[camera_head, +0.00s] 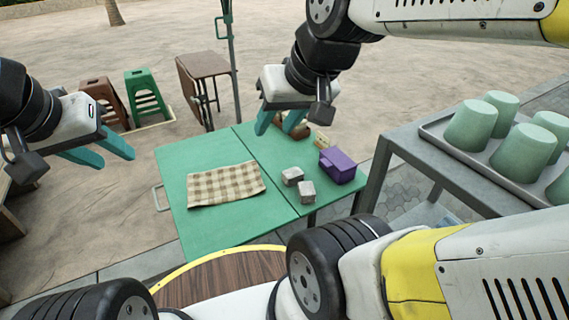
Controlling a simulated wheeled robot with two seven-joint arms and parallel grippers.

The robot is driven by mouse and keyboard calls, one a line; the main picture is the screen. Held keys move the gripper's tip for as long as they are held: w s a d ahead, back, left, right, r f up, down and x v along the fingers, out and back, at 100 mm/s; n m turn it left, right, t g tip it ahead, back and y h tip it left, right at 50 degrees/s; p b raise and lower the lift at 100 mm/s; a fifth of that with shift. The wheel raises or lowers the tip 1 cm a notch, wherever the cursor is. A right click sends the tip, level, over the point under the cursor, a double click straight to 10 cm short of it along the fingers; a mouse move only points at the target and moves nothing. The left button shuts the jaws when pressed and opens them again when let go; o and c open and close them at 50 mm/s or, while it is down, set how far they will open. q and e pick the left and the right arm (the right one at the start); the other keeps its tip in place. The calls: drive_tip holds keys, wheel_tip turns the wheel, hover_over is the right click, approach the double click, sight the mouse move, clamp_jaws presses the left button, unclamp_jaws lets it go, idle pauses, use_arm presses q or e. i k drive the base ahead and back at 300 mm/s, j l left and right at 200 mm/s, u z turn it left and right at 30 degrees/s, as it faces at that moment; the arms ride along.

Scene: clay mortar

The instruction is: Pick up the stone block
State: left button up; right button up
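Two small grey stone blocks, a rear one (292,176) and a front one (306,191), sit close together on the right part of the green table (222,229). My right gripper (280,121) is above the table's back edge, behind the blocks and apart from them. Its teal fingers are spread, and it looks open. A brown object (301,132) shows partly behind its fingers; contact cannot be told. My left gripper (102,153) is off the table's left side, with its teal fingers apart and nothing between them.
A purple box (337,166) stands right of the blocks, with a small tan item (322,142) behind it. At right, a grey cart (435,165) bears a tray of green cups (470,126). Stools (146,92) stand behind.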

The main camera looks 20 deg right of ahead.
sight(307, 192)
drive_tip(key=i+z, duration=0.15)
drive_tip(key=z, duration=0.25)
drive_tip(key=i+z, duration=0.1)
drive_tip(key=z, duration=0.25)
drive_tip(key=i+z, duration=0.15)
drive_tip(key=z, duration=0.25)
